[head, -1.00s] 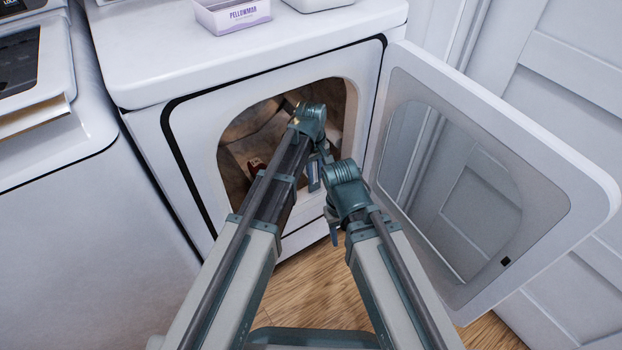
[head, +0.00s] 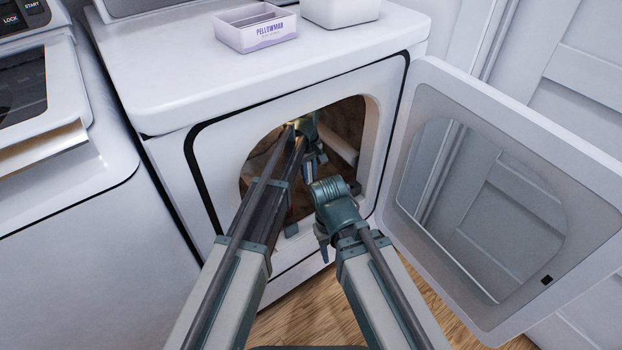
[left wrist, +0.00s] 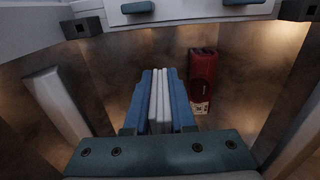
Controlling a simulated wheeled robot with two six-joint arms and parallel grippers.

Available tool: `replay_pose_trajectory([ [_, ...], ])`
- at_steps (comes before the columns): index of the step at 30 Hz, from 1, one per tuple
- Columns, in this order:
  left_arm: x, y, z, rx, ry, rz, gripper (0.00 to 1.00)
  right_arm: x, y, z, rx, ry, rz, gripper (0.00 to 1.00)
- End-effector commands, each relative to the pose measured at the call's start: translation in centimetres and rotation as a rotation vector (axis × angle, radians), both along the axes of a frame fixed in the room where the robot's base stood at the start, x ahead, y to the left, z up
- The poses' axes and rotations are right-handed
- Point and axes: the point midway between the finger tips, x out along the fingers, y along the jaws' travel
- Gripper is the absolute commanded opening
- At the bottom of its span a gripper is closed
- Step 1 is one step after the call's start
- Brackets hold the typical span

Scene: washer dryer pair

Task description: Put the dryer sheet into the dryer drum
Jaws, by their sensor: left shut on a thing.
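The dryer drum (head: 345,112) is open at the front, and its brownish inner wall also shows in the left wrist view (left wrist: 255,75). My left arm reaches through the round opening, and my left gripper (head: 312,167) is inside the drum. In the left wrist view its blue fingers (left wrist: 160,100) are shut on a thin white thing between them, which looks like the dryer sheet (left wrist: 159,98) seen edge-on. The sheet cannot be made out in the head view. My right gripper (head: 323,248) is outside, in front of the opening's lower right; its jaws are not clear.
A red object (left wrist: 203,78) with a pale patterned end lies in the drum beside my left fingers. Pale baffles (left wrist: 60,103) stick out from the drum wall. The dryer door (head: 405,245) stands open at right. A white-and-purple box (head: 257,28) stands on the dryer. The washer (head: 75,220) is at left.

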Motion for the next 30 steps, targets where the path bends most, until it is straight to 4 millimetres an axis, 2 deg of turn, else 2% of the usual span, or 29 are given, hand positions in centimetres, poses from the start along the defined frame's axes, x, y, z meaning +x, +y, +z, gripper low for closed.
replay_pose_trajectory([
  [1, 0.6, 0.4, -0.8, 0.0, 0.0, 0.002, 0.0, 0.0, 0.0, -0.8, 0.0, 0.0, -0.001, 0.5],
  [9, 1.9, 1.7, -2.2, 0.0, 0.0, -0.001, 0.0, 0.0, 0.0, -2.2, 0.0, 0.0, -0.004, 0.5],
  [24, 2.3, 2.1, -2.5, 0.0, 0.0, -0.003, 0.0, 0.0, 0.0, -2.5, 0.0, -0.001, -0.006, 0.5],
  [25, 2.3, 2.1, -2.5, 0.0, 0.0, -0.003, 0.27, 0.0, 0.0, -2.5, 0.0, -0.001, -0.006, 0.5],
  [30, 2.3, 2.1, -2.5, 0.0, 0.0, -0.003, 0.57, 0.0, 0.0, -2.5, 0.0, -0.001, -0.006, 0.5],
])
